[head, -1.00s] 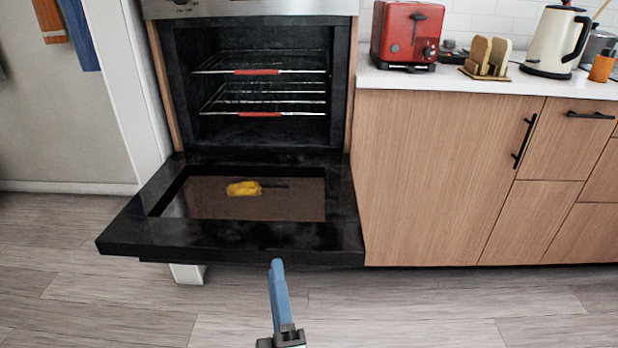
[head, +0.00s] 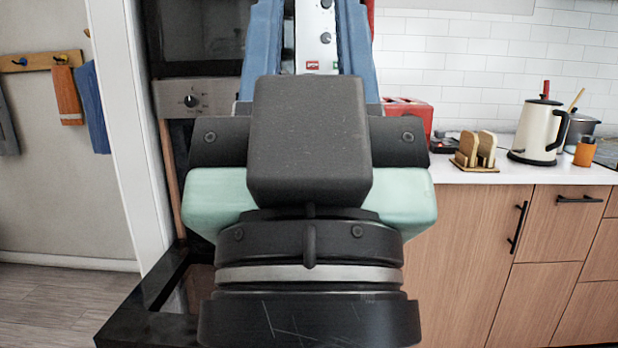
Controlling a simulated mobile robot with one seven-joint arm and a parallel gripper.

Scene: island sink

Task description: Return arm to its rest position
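My gripper (head: 308,25) is raised close in front of the camera and fills the middle of the head view. Its two blue fingers point up and stand apart, with no object held between them. The tops of the fingers are cut off by the upper edge of the picture. The dark wrist and pale green side parts show below them.
The black oven door (head: 140,318) is open at lower left, largely hidden behind my arm.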

